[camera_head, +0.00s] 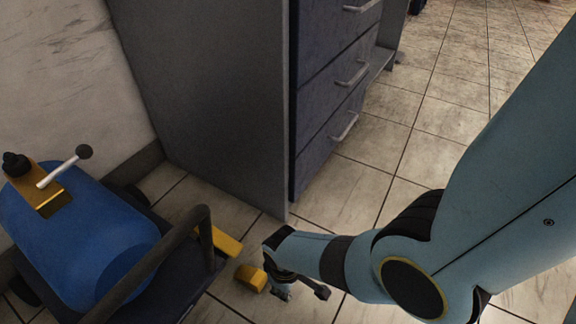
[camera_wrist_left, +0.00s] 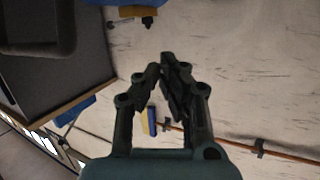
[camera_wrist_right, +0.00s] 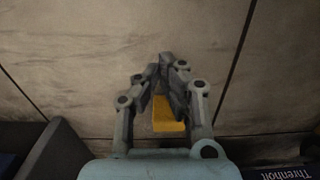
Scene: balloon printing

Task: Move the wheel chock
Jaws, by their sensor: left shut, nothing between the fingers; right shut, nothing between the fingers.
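A yellow wheel chock (camera_head: 250,277) lies on the tiled floor in the head view, beside the dark base of a cart. Another yellow piece (camera_head: 222,241) shows just behind it, partly hidden by the cart's handle. My right gripper (camera_head: 283,290) is low over the floor, just right of the nearer yellow piece. In the right wrist view my right gripper (camera_wrist_right: 166,62) is shut and empty, and a yellow block (camera_wrist_right: 167,116) shows between and beyond its fingers. My left gripper (camera_wrist_left: 162,68) is shut and empty in the left wrist view and is outside the head view.
A blue cylinder (camera_head: 80,240) rests on the cart at left, with a dark handle (camera_head: 150,265) rising beside it. A grey cabinet with drawers (camera_head: 330,100) stands behind. Open tiled floor (camera_head: 410,130) lies to the right. A pale wall (camera_wrist_left: 255,60) fills much of the left wrist view.

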